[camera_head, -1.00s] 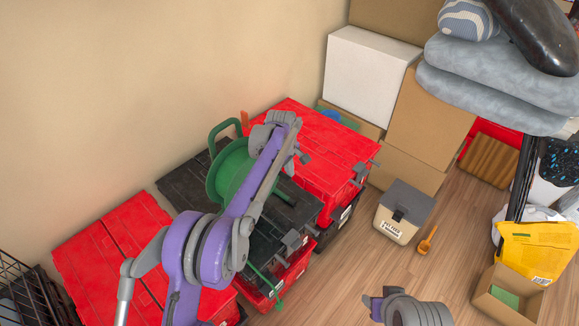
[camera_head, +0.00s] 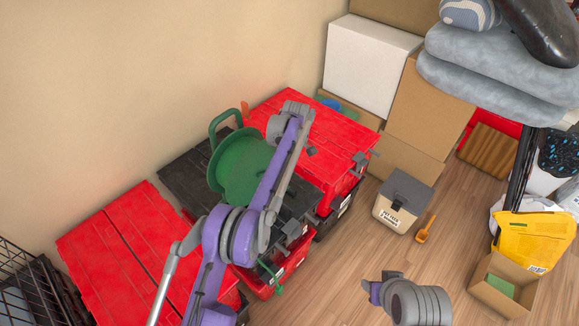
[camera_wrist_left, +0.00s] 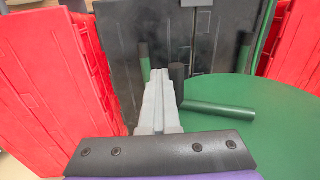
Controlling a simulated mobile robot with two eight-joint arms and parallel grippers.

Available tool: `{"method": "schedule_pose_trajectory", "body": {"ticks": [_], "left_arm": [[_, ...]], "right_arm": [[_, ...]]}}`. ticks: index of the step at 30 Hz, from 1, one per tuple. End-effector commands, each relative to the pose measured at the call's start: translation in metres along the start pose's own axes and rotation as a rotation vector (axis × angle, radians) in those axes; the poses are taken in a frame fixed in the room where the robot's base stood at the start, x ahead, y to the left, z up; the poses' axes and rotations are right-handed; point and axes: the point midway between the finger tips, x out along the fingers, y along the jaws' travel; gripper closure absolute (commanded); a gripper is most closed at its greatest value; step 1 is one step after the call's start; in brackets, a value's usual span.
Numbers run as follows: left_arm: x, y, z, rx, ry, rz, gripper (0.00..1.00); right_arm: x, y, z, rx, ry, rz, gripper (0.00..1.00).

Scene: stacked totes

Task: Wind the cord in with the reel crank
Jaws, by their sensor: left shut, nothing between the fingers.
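The green cord reel (camera_head: 240,165) stands on the black tote lid (camera_head: 190,178), partly hidden behind my left arm. In the left wrist view its green disc (camera_wrist_left: 275,118) fills the right side. The green crank arm (camera_wrist_left: 222,109) crosses the disc's edge, and a dark crank knob (camera_wrist_left: 177,84) stands up at its left end. My left gripper (camera_wrist_left: 158,84) is shut and empty, its tips just left of the knob; I cannot tell whether they touch. In the head view my arm hides the crank. A green cord end (camera_head: 272,278) hangs at the tote's front.
Red-lidded totes (camera_head: 125,235) stand to the left and more (camera_head: 335,135) to the right of the reel. The wall is close behind. A grey-lidded bin (camera_head: 403,200) and an orange scoop (camera_head: 425,230) are on the floor. Open floor lies in front.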

Motion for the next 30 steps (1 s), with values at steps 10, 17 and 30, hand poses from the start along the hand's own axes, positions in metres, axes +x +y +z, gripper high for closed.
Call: {"method": "schedule_pose_trajectory", "body": {"ticks": [10, 17, 30], "left_arm": [[0.014, -0.003, 0.000, -0.001, 0.000, 0.001, 1.00], [0.021, -0.005, 0.000, 0.000, 0.000, 0.002, 1.00], [0.025, -0.007, 0.000, 0.000, 0.000, 0.002, 1.00]], "right_arm": [[0.003, 0.000, 0.002, 0.000, -0.001, 0.000, 0.50], [0.005, 0.000, 0.004, 0.000, -0.002, 0.000, 0.50], [0.008, 0.000, 0.006, 0.000, -0.004, 0.000, 0.50]]}}
